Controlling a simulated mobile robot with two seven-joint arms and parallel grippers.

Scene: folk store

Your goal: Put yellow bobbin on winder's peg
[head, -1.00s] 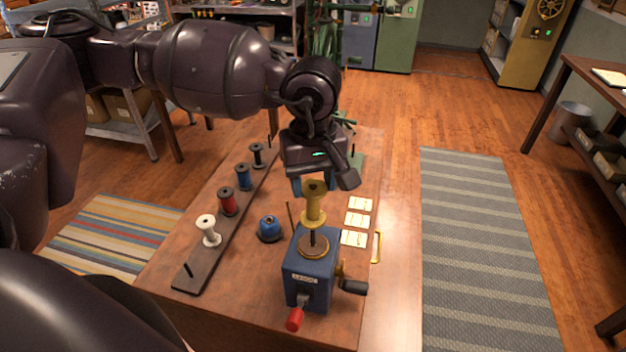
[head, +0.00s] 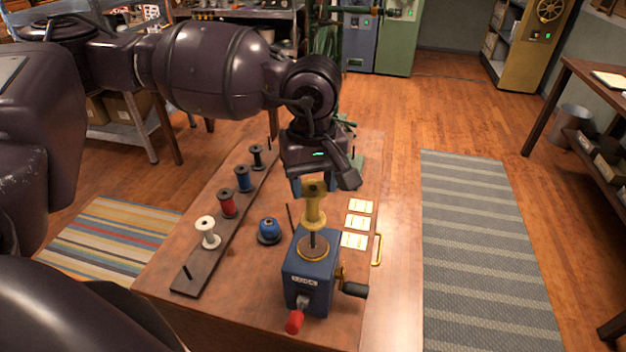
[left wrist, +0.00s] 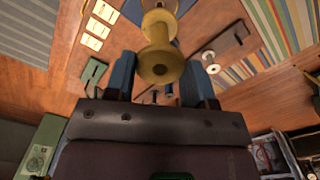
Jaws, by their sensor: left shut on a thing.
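The yellow bobbin (head: 314,208) is upright above the blue winder (head: 309,275). The winder's dark peg (head: 312,241) shows between the bobbin's lower flange and the round brass plate; whether its tip is inside the bobbin I cannot tell. My left gripper (head: 314,186) is shut on the bobbin's upper part from behind. In the left wrist view the bobbin (left wrist: 160,52) sits between the two blue fingers, its end flange facing the camera. My right gripper is not in view.
A dark rack (head: 229,227) on the table (head: 240,300) holds white, red, blue and black bobbins, with a bare peg at its near end. A blue spool (head: 269,230) stands left of the winder. Cards (head: 358,222) lie right, and the winder's crank (head: 354,289) juts right.

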